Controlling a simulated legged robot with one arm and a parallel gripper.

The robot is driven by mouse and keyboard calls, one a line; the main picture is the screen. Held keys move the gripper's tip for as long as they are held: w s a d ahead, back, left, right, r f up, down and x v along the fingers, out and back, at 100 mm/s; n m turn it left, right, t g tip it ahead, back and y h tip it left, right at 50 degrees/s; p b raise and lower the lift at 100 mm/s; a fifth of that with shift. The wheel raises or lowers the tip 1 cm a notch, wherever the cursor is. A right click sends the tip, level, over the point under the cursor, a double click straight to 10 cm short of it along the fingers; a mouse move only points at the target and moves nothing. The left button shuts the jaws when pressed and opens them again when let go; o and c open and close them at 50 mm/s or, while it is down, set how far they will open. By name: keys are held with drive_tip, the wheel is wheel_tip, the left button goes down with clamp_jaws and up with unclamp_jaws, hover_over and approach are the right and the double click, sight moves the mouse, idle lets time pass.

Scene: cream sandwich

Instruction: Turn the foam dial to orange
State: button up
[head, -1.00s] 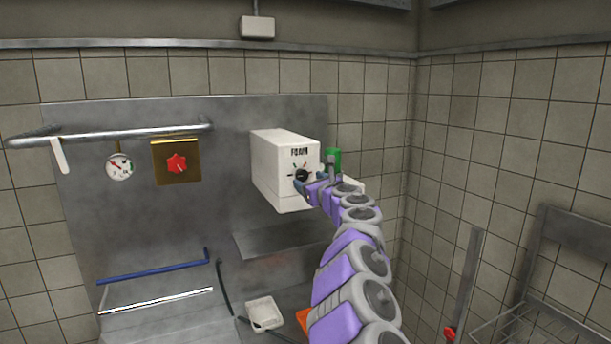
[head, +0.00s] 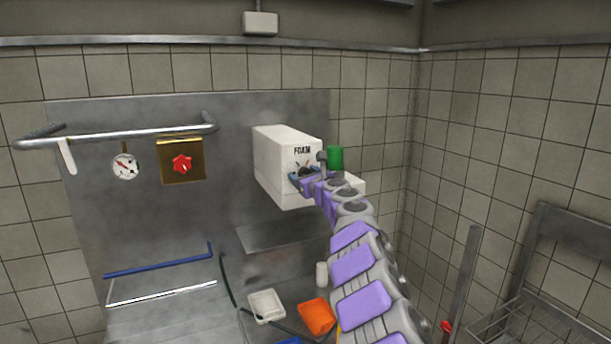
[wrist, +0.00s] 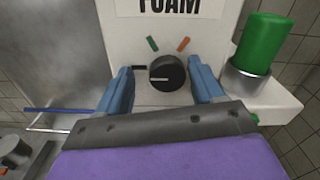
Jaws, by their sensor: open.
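The white foam box (head: 275,165), labelled FOAM, is on the metal back panel. In the wrist view its round black dial (wrist: 168,73) has a white pointer line aimed left, near the black mark (wrist: 139,67). A green mark (wrist: 153,43) is at the dial's upper left and an orange mark (wrist: 183,43) at its upper right. My gripper (wrist: 163,75) is open, with one blue finger on each side of the dial and a visible gap on both sides. In the head view my gripper (head: 304,180) is at the box's front and partly hides the dial.
A green cylinder (wrist: 264,43) stands in a metal holder just right of the dial. A red knob on a brass plate (head: 182,164), a gauge (head: 125,167) and a rail (head: 120,135) are to the left. A white tray (head: 266,305) and an orange item (head: 317,316) lie below.

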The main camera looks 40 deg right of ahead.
drive_tip(key=shift+d+f, duration=0.15)
drive_tip(key=shift+d, duration=0.6)
drive_tip(key=c, duration=0.5)
drive_tip(key=shift+a, duration=0.25)
drive_tip(key=c, duration=0.6)
drive_tip(key=shift+o, duration=0.2)
